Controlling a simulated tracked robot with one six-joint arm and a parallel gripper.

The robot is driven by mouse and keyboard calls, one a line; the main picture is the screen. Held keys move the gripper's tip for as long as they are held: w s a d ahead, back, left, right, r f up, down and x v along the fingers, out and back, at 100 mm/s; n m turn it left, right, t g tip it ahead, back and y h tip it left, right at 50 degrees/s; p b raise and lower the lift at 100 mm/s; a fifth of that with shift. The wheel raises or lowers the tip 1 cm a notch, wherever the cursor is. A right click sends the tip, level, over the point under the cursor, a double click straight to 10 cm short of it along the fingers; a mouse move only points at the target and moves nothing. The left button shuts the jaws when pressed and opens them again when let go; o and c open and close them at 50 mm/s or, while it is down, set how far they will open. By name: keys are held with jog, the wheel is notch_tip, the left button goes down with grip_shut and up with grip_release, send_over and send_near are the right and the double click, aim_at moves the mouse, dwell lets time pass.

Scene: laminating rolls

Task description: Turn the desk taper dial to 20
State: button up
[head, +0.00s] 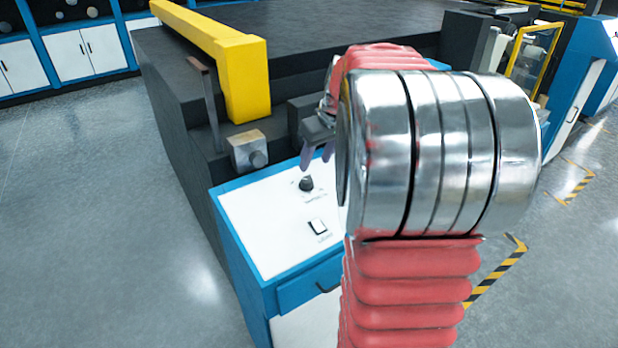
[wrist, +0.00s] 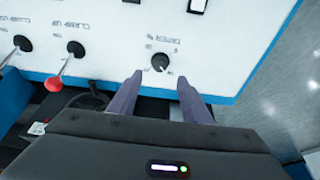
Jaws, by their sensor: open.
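The taper dial (wrist: 160,61) is a small round black knob on a white panel in the wrist view. A label that seems to read TAPER shows upside down above it, with small scale marks around it too small to read. A light pointer mark shows on its near side. The dial also shows in the head view (head: 306,184) on the desk top. My gripper (wrist: 160,76) is open, its two purple fingers apart on either side of the line to the dial, with nothing between them. In the head view my gripper (head: 316,160) is just behind and above the dial, partly hidden by my arm.
The white-topped blue desk (head: 262,232) carries a rocker switch (head: 318,228). In the wrist view a red-knobbed lever (wrist: 54,84) and another black knob (wrist: 22,43) stand to the left. A yellow beam (head: 240,75) and grey box (head: 247,152) stand behind the desk.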

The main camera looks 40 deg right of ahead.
aim_at(308, 180)
jog(key=x, duration=0.9)
jog(key=shift+w+f, duration=0.1)
jog(key=shift+f, duration=0.05)
jog(key=shift+c, duration=0.2)
jog(key=c, duration=1)
